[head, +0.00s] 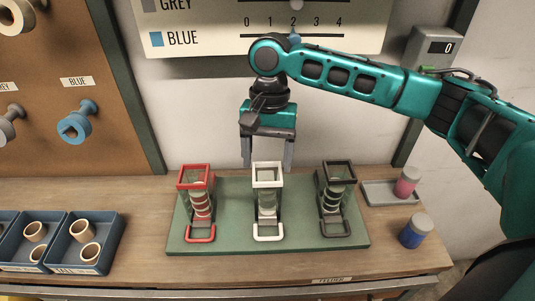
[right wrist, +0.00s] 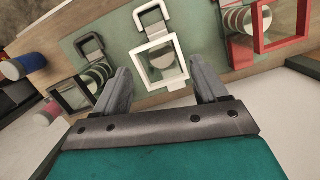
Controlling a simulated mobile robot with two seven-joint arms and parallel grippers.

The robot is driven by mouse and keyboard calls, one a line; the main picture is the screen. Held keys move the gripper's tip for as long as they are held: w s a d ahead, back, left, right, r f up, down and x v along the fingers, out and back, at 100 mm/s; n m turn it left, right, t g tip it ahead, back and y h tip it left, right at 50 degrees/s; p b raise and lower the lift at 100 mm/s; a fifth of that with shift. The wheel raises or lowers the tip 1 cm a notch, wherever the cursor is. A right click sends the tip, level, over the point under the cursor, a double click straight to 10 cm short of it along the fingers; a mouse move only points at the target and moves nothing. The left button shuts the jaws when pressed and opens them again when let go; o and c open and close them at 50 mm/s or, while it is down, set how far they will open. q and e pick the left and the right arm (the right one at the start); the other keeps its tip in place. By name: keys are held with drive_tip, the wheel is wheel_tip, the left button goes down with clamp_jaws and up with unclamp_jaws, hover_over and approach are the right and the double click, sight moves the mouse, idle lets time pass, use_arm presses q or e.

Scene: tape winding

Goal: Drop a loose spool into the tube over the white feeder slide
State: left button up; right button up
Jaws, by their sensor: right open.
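The white feeder has a square white rim (head: 268,183) on top of its clear tube and a white loop (head: 268,238) in front. Pale round spools stand inside the tube; one spool top (right wrist: 166,62) shows through the rim in the right wrist view. My right gripper (head: 267,163) is open and empty, pointing down just behind and above the white rim. In the right wrist view its fingers (right wrist: 160,78) stand apart on either side below the rim. Loose tan spools (head: 87,253) lie in blue bins at the left. My left gripper is not in view.
A red feeder (head: 196,183) and a black feeder (head: 336,180) stand on either side on the green base (head: 232,212). A pink cylinder (head: 406,183) is in a grey tray (head: 377,196) and a blue cylinder (head: 414,232) stands nearby. Pegs hold spools on the board.

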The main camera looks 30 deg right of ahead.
wheel_tip(320, 180, up, 7)
drive_tip(key=w, duration=0.1)
drive_tip(key=shift+d+r, duration=0.2)
drive_tip(key=shift+d, duration=0.25)
